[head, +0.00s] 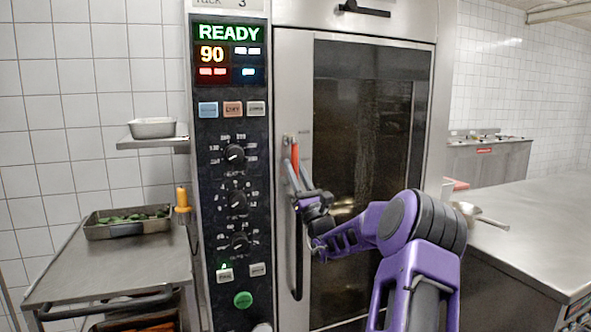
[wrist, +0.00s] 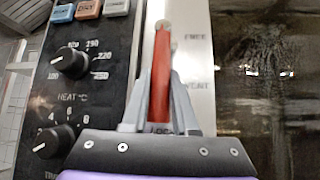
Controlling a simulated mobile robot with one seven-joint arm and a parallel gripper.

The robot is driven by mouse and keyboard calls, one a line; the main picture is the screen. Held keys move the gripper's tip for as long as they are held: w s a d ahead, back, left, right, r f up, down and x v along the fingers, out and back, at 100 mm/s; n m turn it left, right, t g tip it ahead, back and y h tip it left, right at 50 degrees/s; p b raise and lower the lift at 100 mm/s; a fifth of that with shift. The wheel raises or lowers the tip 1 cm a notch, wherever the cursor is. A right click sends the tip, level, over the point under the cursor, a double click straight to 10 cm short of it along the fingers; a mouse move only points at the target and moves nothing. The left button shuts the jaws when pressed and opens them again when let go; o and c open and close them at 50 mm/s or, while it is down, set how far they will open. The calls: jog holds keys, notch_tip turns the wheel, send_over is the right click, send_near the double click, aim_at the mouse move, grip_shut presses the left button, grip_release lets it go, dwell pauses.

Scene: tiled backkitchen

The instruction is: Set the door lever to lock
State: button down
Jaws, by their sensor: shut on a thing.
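The door lever (head: 295,160) is a red bar on the steel strip at the left of the oven door. In the wrist view the lever (wrist: 161,75) runs down from a round pivot at its top, close to upright. Its lower end is near the lettering LOCK (wrist: 160,130), which my gripper partly hides. The label FREE (wrist: 195,37) is at upper right and a partly hidden label (wrist: 198,85) is lower. My gripper (head: 299,178) is shut on the lever, with one finger on each side; in the wrist view the fingers (wrist: 160,100) flank it.
The control panel (head: 232,115) with knobs and a READY display is left of the lever. A long dark door handle (head: 297,265) is below my gripper. The glass door (head: 365,110) is at right. A steel cart (head: 110,265) stands left, a steel counter (head: 540,215) right.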

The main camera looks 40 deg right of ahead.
jog(key=c, duration=0.7)
grip_release()
jog(key=shift+a, duration=0.1)
jog(key=v, duration=1.7)
jog(key=shift+s+f, duration=0.1)
jog(key=shift+f, duration=0.1)
